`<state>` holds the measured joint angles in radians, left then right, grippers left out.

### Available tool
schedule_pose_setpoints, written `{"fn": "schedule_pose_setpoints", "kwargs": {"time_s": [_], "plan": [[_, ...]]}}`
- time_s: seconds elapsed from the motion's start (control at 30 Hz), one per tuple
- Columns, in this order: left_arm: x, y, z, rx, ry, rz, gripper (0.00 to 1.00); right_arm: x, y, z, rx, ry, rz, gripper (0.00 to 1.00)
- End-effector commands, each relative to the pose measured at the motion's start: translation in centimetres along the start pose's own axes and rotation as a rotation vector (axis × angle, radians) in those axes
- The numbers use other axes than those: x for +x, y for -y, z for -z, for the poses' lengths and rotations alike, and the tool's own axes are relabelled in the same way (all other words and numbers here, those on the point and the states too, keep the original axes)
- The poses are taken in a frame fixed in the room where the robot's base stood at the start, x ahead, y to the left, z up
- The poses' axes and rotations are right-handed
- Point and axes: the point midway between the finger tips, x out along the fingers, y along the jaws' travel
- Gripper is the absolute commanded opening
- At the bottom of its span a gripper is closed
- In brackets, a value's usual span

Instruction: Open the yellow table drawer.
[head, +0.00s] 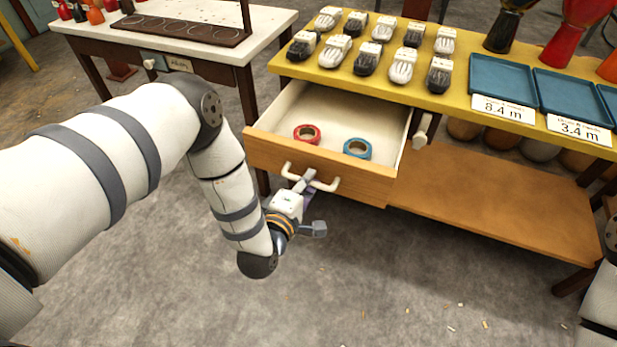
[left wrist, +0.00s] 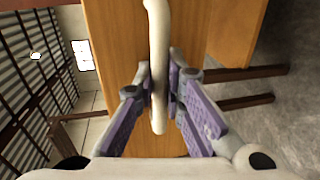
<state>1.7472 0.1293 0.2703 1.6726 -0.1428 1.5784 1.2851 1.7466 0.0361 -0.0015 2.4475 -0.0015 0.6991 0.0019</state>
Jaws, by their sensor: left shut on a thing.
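The yellow table (head: 470,99) stands at the centre right in the head view. Its wooden drawer (head: 330,172) is pulled well out, with the white interior showing. A white bar handle (head: 325,186) is on the drawer front; it also shows in the left wrist view (left wrist: 157,30), running between the fingers. My left gripper (head: 303,183) is at the drawer front. In the left wrist view its purple-padded fingers (left wrist: 160,88) are shut on the handle, one on each side. My right gripper is not in view; only part of my right arm shows at the right edge.
A red tape roll (head: 307,134) and a blue tape roll (head: 357,148) lie in the drawer. Several black and white objects and blue trays (head: 502,82) are on the yellow tabletop. A white table (head: 190,12) stands left. The floor before the drawer is clear.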

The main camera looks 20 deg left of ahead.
Motion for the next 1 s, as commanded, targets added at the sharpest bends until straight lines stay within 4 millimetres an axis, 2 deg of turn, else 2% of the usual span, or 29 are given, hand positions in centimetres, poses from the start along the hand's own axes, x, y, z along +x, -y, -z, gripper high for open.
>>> {"fn": "schedule_pose_setpoints", "kwargs": {"time_s": [0.4,0.43,0.47,0.77,0.87,1.0], "plan": [[0.0,-0.2,0.1,0.001,-0.003,-0.005,0.0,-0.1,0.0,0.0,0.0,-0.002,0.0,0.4],[0.0,-0.2,0.1,0.001,-0.003,-0.005,0.17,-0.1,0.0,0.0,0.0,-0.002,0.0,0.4],[0.0,-0.2,0.1,0.001,-0.003,-0.005,0.2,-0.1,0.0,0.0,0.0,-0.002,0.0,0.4],[-0.2,0.0,0.0,0.0,-0.001,-0.002,0.2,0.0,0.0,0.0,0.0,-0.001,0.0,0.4],[-1.6,0.1,0.0,-0.001,0.0,0.002,0.2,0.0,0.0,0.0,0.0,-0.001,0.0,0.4],[-5.4,0.1,0.1,-0.001,-0.001,0.004,0.2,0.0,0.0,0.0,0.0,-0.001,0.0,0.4]]}}
